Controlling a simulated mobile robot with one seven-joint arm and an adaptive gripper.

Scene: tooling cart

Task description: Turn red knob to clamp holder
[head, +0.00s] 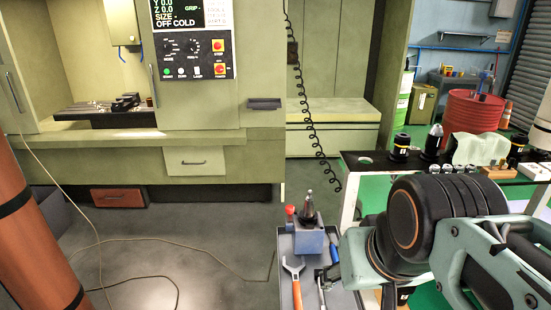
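The red knob (290,211) sits at the upper left of a blue holder block (307,242) on the grey cart tray (285,243). A metal tool holder (308,208) with a pointed tip stands upright in the block. My teal and black arm reaches in from the right, and what looks like my gripper's end (331,268) is just right of and below the block, apart from the knob. The arm's bulk hides most of the gripper, so its opening does not show. I cannot see it holding anything.
An orange-handled wrench (293,277) and another hand tool (320,293) lie in the tray's front part. A black-topped table (370,160) with several tool holders stands behind my arm.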

